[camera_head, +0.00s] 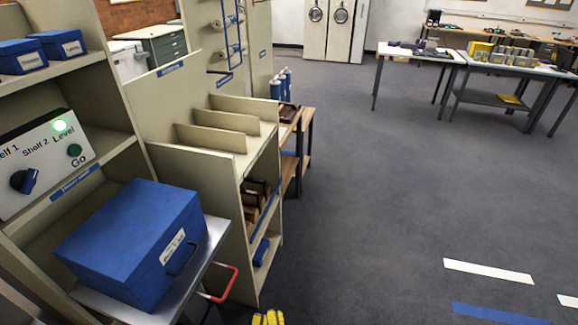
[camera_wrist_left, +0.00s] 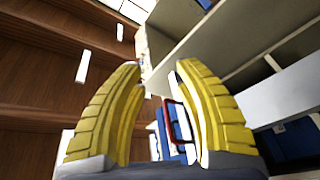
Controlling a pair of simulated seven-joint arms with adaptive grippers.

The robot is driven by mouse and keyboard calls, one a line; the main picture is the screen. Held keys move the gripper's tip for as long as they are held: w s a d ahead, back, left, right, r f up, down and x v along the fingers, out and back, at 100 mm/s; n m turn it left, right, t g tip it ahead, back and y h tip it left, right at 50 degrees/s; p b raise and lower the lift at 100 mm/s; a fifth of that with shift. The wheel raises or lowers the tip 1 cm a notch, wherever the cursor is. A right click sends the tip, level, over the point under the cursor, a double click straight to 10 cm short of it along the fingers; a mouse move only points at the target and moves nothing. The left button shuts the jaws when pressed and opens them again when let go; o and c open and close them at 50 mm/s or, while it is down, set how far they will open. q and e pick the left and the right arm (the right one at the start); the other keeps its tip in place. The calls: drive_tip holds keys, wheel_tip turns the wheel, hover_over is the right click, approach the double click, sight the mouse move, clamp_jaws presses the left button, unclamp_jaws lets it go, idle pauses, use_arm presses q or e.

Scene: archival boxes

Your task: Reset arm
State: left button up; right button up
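My left gripper (camera_head: 268,318) shows only as yellow fingertips at the bottom edge of the head view, on the floor side of the metal trolley. In the left wrist view the two ribbed yellow fingers of this gripper (camera_wrist_left: 158,78) stand wide apart, with nothing held between them. A red handle (camera_wrist_left: 174,120) shows beyond the gap, near the right finger. My right gripper is not in either view.
A large blue box (camera_head: 125,240) sits on a metal trolley with a red handle (camera_head: 225,285). A control panel (camera_head: 45,160) with a lit green lamp is on the shelving at left. A beige divider rack (camera_head: 215,175) stands beyond. Grey floor (camera_head: 380,210) at right is clear.

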use_arm(q)
drive_tip(key=s+f+m+g+h, duration=0.1)
drive_tip(key=s+f+m+g, duration=0.3)
drive_tip(key=f, duration=0.6)
drive_tip(key=s+a+f+m+g+h, duration=0.1)
drive_tip(key=s+f+m+g+h, duration=0.15)
drive_tip(key=s+f, duration=0.5)
drive_tip(key=s+f+m+g+h, duration=0.1)
drive_tip(key=s+f+m+g, duration=0.3)
drive_tip(key=f, duration=0.7)
drive_tip(key=s+a+f+m+g+y, duration=0.1)
drive_tip(key=s+a+f+g, duration=0.3)
drive_tip(key=s, duration=0.7)
drive_tip(key=s+a+f+m+g+y, duration=0.1)
drive_tip(key=s+a+f+g, duration=0.3)
drive_tip(key=s+a+f, duration=0.4)
drive_tip(key=s+a+y, duration=0.1)
drive_tip(key=s+a, duration=0.2)
drive_tip(key=a, duration=0.2)
drive_tip(key=shift+a, duration=0.2)
drive_tip(key=shift+f+m+y, duration=0.1)
drive_tip(key=shift+m+y, duration=0.15)
